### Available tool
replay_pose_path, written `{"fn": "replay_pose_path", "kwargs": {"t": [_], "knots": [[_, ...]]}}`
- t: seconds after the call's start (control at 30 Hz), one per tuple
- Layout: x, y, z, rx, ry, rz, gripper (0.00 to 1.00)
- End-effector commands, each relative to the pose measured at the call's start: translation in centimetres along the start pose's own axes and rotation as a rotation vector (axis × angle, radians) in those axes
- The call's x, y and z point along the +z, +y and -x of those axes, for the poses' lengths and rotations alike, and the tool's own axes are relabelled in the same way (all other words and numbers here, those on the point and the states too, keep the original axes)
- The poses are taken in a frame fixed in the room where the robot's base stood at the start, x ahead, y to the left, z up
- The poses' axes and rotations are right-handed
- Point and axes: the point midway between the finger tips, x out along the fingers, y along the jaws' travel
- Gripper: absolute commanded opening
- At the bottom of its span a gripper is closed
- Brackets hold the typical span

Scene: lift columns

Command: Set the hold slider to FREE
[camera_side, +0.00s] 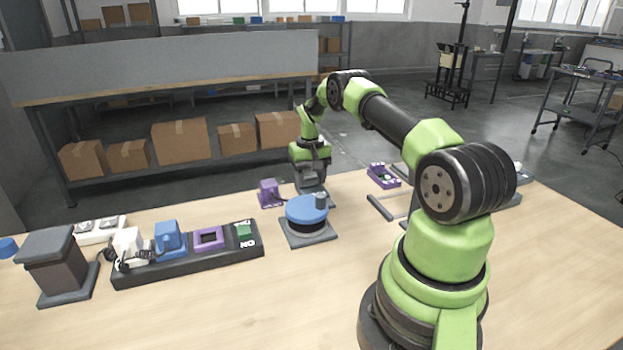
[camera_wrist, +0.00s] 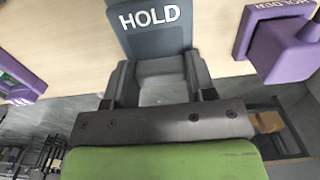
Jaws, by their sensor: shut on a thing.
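The hold slider has a dark plate (camera_wrist: 150,32) marked HOLD in white in the wrist view. A grey block (camera_wrist: 160,68), which looks like the slider's knob, sits just below that word. My gripper (camera_wrist: 156,72) has one finger on each side of the block and is shut on it. In the side view my gripper (camera_side: 312,182) is low over the table, behind the blue round knob. The slider is mostly hidden there by my gripper and that knob. No FREE marking is visible in either view.
A blue round knob on a grey base (camera_side: 307,238) stands close in front of my gripper. A purple block (camera_side: 268,193) is just left of it, and a purple tray (camera_side: 383,176) lies to the right. A black strip (camera_side: 190,268) with several modules lies at left. The front table is clear.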

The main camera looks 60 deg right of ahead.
Motion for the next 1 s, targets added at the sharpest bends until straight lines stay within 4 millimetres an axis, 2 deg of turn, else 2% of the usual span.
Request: {"fn": "replay_pose_path", "kwargs": {"t": [0.23, 0.27, 0.3, 0.37, 0.7, 0.77, 1.0], "knots": [[-0.4, 0.1, 0.1, 0.002, 0.019, 0.003, 0.09], [-0.4, 0.1, 0.1, 0.002, 0.020, 0.003, 0.56], [-0.4, 0.1, 0.1, 0.002, 0.020, 0.003, 0.65], [-0.4, 0.0, 0.1, 0.002, 0.018, 0.002, 0.77], [-0.3, 0.0, 0.6, 0.001, 0.015, 0.002, 0.77], [-0.3, 0.0, 1.3, 0.001, 0.015, 0.002, 0.77], [-0.3, 0.0, 6.0, 0.001, 0.019, 0.002, 0.77]]}}
